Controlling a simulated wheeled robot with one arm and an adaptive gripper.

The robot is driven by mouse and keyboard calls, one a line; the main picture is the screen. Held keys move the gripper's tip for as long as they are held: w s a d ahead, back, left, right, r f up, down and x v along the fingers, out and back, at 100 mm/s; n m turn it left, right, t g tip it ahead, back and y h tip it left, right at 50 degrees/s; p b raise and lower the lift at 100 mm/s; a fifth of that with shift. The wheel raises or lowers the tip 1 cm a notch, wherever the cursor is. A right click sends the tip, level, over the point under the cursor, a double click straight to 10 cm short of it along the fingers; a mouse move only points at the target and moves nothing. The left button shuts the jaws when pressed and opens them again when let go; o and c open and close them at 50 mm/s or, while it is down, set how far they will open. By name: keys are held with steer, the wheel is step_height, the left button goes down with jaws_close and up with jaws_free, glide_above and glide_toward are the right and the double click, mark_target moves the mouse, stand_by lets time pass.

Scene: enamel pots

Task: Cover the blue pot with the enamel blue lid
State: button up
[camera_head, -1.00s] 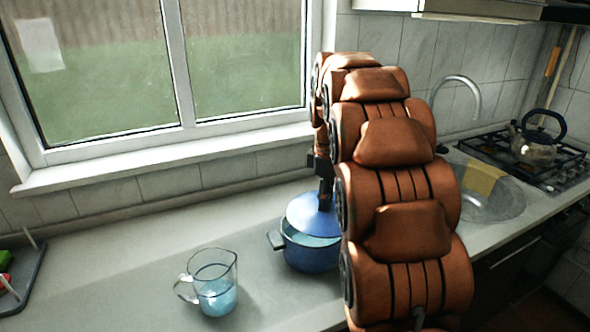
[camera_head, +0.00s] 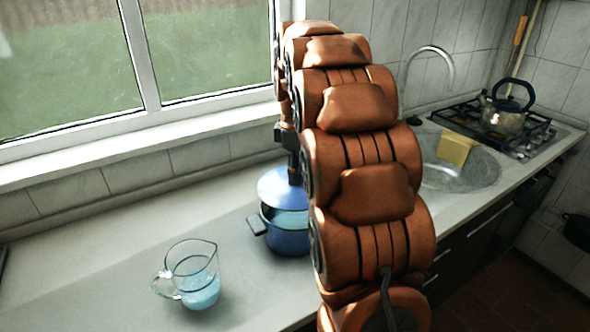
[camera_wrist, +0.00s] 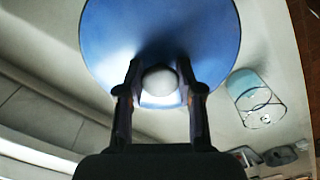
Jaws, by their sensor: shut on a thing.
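My gripper (camera_wrist: 160,82) is shut on the pale round knob of the blue enamel lid (camera_wrist: 110,35), with one finger on each side. In the head view the lid (camera_head: 277,188) is over the back part of the blue pot (camera_head: 288,241), which stands upright on the counter. The front of the pot's opening shows pale blue below the lid's edge, so the lid does not line up with the rim in this view. I cannot tell whether they touch. My arm hides the pot's right side. The lid hides the pot in the wrist view.
A glass jug (camera_head: 192,277) with blue liquid stands left of the pot; it also shows in the wrist view (camera_wrist: 252,98). The sink (camera_head: 470,175) with a yellow cloth (camera_head: 456,149), and a kettle (camera_head: 504,113) on the stove, are to the right.

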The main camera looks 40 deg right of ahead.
mark_target(296, 187)
steer(key=shift+f+b, duration=1.15)
steer(key=shift+f, duration=1.45)
steer(key=shift+f+b, duration=0.3)
steer(key=shift+f, duration=0.15)
steer(key=o, duration=1.2)
steer(key=shift+r, duration=0.1)
steer(key=shift+r, duration=5.95)
